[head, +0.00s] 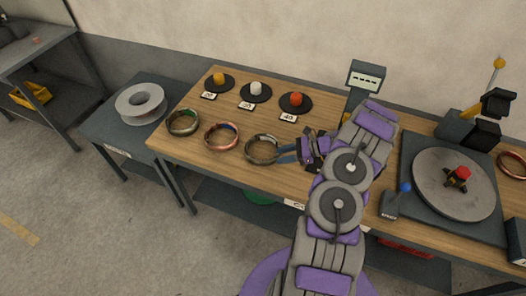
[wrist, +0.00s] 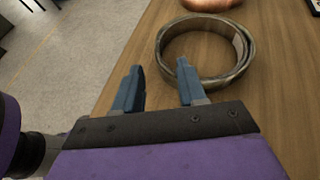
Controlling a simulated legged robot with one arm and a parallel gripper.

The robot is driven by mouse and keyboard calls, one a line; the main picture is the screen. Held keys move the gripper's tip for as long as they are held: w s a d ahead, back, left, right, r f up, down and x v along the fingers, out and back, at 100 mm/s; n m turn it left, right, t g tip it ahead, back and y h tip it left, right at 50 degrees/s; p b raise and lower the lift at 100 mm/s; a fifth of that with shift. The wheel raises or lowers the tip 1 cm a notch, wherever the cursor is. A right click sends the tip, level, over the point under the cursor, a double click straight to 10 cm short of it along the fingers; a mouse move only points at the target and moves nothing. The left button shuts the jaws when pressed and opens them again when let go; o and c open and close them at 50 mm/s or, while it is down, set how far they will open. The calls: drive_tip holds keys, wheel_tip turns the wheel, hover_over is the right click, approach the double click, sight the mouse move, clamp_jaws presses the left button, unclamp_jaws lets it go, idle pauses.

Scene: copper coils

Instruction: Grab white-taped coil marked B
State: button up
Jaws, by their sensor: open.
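A dull grey-brown coil with a pale, whitish taped part (head: 248,151) lies flat on the wooden table, the rightmost of three coils at the left. It also fills the upper right of the wrist view (wrist: 229,78). No letter B is legible on it. My gripper (head: 286,153) reaches in from the coil's right side, its blue fingers apart and empty. In the wrist view my gripper (wrist: 160,76) has its right fingertip overlapping the coil's near rim and its left finger outside the ring. I cannot tell whether they touch.
A copper coil with blue tape (head: 221,137) and a green-taped coil (head: 183,123) lie farther left. Black discs with yellow, white and red knobs (head: 295,102) stand behind, with number cards. A turntable (head: 440,184) and blue-knobbed lever (head: 392,202) are right. A grey spool (head: 141,104) sits on the left side table.

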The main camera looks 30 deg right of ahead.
sight(261, 161)
drive_tip(key=shift+b+x, duration=1)
drive_tip(key=shift+x, duration=2.7)
drive_tip(key=shift+s+f, duration=0.1)
drive_tip(key=shift+f, duration=0.05)
drive_tip(key=shift+c, duration=0.5)
clamp_jaws()
